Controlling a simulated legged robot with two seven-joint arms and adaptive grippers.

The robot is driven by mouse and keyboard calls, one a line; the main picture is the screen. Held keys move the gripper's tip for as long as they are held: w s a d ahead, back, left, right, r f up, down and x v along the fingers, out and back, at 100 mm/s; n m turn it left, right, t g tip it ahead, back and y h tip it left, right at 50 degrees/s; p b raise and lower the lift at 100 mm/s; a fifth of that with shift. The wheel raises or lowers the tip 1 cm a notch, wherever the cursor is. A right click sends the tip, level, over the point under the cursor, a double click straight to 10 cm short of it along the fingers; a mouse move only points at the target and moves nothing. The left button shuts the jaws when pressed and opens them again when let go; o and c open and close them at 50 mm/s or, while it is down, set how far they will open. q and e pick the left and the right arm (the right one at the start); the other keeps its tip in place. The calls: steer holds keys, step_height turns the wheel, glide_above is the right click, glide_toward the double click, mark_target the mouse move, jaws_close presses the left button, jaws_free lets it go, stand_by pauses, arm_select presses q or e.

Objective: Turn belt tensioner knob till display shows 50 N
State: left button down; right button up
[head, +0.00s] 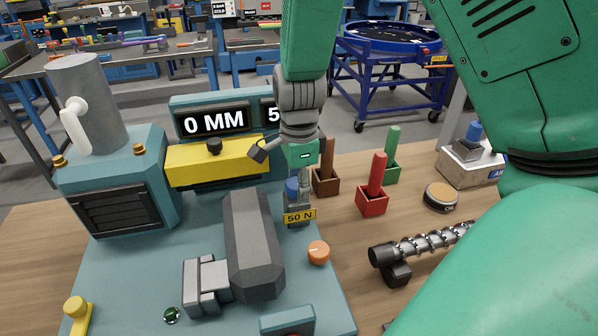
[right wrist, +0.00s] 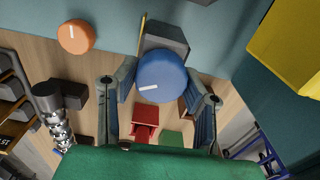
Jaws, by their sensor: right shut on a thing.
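The belt tensioner knob is blue with a white pointer line, seen in the right wrist view (right wrist: 163,82) and partly behind my fingers in the head view (head: 291,187). It sits on a grey block (right wrist: 165,38) with a yellow "50 N" label (head: 299,216). My right gripper (head: 298,190) comes down from above and is shut on the knob, one finger at each side, as the right wrist view (right wrist: 165,85) shows. The display (head: 213,120) reads "0 MM"; beside it a second readout (head: 272,114) shows only a "5", the rest hidden behind my arm. My left gripper is not in view.
An orange knob (head: 318,252) sits on the teal base near the grey block. A dark grey housing (head: 252,245) stands left of it. Red (head: 372,200), green and brown-handled holders, a metal screw (head: 430,242) and a round tin (head: 441,197) stand on the wooden table to the right.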

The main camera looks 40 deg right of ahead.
steer(key=n+p, duration=0.3)
steer(key=shift+w+r+n, duration=0.3)
steer(key=shift+r, duration=0.05)
steer(key=shift+w+f+n+p, duration=0.1)
steer(key=shift+f+n+p, duration=0.05)
steer(key=shift+n+p, duration=1.5)
steer(key=shift+n, duration=0.25)
steer(key=shift+d, duration=0.1)
steer(key=o, duration=1)
steer(key=shift+o, duration=0.7)
steer(key=shift+f, duration=0.1)
